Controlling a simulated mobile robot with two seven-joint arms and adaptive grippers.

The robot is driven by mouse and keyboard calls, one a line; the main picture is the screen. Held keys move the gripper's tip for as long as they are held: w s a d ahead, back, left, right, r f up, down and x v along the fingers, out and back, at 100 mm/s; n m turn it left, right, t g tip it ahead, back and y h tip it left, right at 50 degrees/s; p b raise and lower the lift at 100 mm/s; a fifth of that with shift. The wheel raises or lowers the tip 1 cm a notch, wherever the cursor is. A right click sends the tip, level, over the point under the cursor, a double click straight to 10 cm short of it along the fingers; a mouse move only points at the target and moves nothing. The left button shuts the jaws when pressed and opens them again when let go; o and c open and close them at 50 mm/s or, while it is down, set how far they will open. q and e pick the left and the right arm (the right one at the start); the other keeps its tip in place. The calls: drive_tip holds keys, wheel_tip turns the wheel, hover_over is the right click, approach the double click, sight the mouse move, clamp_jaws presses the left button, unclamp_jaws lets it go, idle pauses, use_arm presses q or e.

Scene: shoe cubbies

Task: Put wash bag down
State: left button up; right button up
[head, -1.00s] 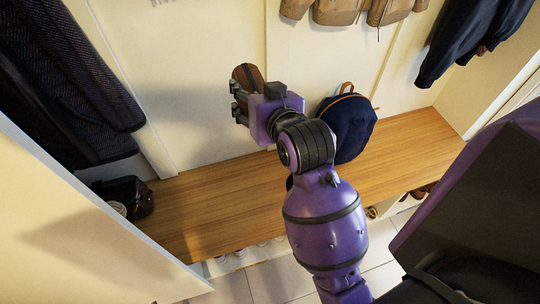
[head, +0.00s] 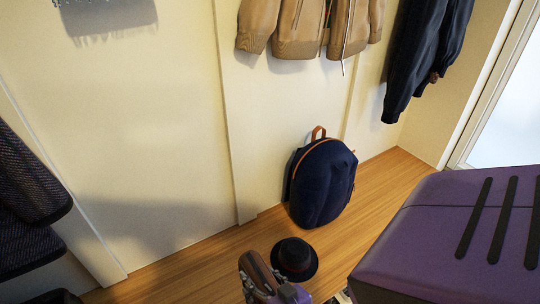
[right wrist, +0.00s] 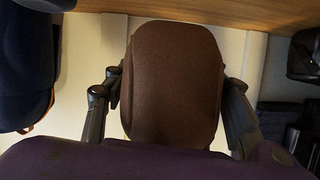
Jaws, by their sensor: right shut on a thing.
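The wash bag (head: 257,266) is brown and rounded. It shows at the bottom middle of the head view and fills the middle of the right wrist view (right wrist: 174,82). My right gripper (head: 262,284) is shut on it, with one finger on each side in the wrist view. In the head view the bag appears in front of the wooden bench (head: 185,270); its exact height above the bench cannot be told. My left gripper is not in view.
A black hat (head: 294,258) is on the bench just right of the bag. A navy backpack (head: 322,185) leans against the wall behind it. Tan jackets (head: 298,28) and dark clothing (head: 425,55) hang above. Bench surface left of the bag looks clear.

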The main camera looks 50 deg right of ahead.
drive_tip(key=w+d+f+b, duration=0.1)
drive_tip(key=w+d+f, duration=0.1)
drive_tip(key=w+f, duration=0.1)
drive_tip(key=w+d+f, duration=0.2)
drive_tip(key=w+f, duration=0.1)
drive_tip(key=w, duration=0.2)
drive_tip(key=w+d+f+b, duration=0.1)
drive_tip(key=w+f, duration=0.2)
drive_tip(key=w, duration=0.1)
drive_tip(key=shift+w+d+f+b, duration=0.2)
drive_tip(key=shift+d+f+b, duration=0.1)
drive_tip(key=shift+d, duration=0.1)
wheel_tip(320, 180, down, 3)
drive_tip(key=shift+b, duration=0.45)
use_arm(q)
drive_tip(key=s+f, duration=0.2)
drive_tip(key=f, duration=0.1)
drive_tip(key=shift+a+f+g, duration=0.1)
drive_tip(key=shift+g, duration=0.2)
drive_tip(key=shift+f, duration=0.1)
use_arm(e)
drive_tip(key=shift+f, duration=0.1)
drive_tip(key=o, duration=1.2)
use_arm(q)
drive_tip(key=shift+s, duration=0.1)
use_arm(e)
drive_tip(key=shift+o, duration=0.2)
